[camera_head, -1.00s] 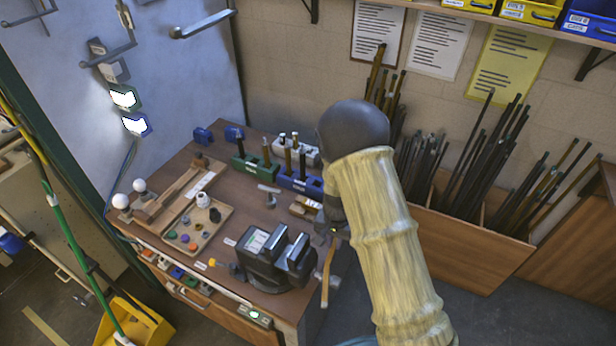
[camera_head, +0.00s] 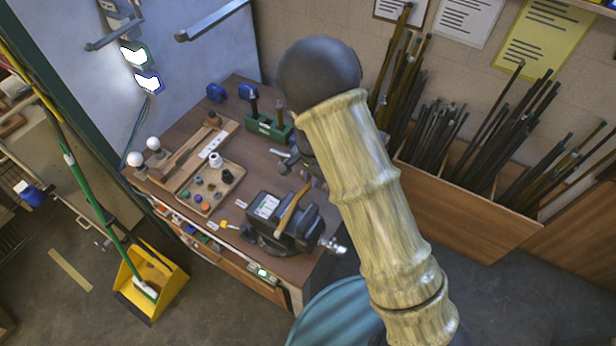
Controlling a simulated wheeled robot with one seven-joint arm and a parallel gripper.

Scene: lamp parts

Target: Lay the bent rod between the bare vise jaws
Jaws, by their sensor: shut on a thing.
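The dark vise (camera_head: 262,225) stands at the front right of the workbench. The bent rod (camera_head: 290,212), thin and brass-coloured, shows slantwise across the top of the vise, along its jaws. I cannot tell whether it is down between the jaws or just above them. Its upper end reaches toward my gripper (camera_head: 311,180), which is shut on it. My gripper is mostly hidden behind my pale ribbed arm, so its fingertips do not show clearly.
A parts tray (camera_head: 207,187) lies left of the vise and a green holder (camera_head: 268,128) stands behind it. Bins of dark rods (camera_head: 440,190) stand at right. A teal drum (camera_head: 335,315) is in front of the bench. A yellow dustpan (camera_head: 150,280) is at left.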

